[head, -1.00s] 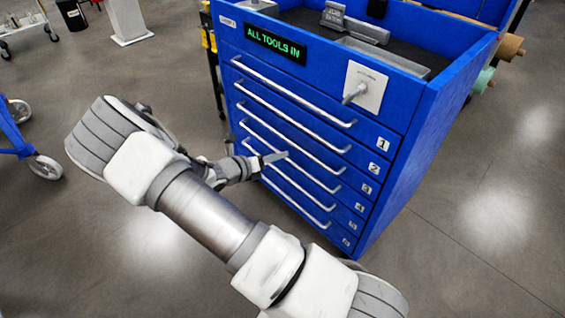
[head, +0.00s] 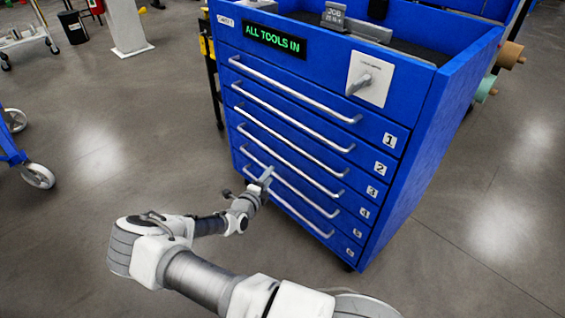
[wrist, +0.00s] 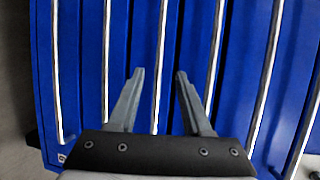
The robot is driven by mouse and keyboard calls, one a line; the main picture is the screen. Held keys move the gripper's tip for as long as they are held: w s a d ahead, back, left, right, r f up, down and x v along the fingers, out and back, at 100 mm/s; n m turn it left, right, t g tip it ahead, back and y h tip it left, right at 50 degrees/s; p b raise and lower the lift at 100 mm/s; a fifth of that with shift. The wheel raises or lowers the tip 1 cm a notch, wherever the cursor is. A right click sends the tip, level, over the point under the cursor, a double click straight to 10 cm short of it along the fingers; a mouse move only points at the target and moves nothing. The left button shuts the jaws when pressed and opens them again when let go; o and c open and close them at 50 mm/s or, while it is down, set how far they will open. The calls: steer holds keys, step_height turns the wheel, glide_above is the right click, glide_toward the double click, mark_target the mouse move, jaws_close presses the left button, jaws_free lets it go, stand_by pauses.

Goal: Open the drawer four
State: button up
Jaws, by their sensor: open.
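The blue cabinet (head: 300,85) has a stack of drawers with long silver bar handles and number labels at the right. Drawer four carries the label 4 (head: 365,213) and looks shut flush with the others. My gripper (head: 265,178) is in front of the lower drawers, left of their middle. In the wrist view my gripper (wrist: 160,73) is open and empty, with its two fingers on either side of one bar handle (wrist: 163,45). That handle is third from the cabinet's bottom edge, which matches drawer four. I cannot tell whether the fingertips are level with the bar.
A latch on a white plate (head: 370,78) sits on the top panel beside a green "ALL TOOLS IN" display (head: 275,41). The handles above and below lie close to my fingers. The floor (head: 90,180) left of the cabinet is clear; a blue wheeled frame (head: 12,150) stands at the far left.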

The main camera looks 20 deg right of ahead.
mark_target(283, 159)
steer(key=b+x, duration=0.3)
steer(key=x, duration=0.9)
steer(key=shift+d+f+b, duration=0.15)
steer(key=shift+b, duration=0.25)
jaws_close()
stand_by(0.7)
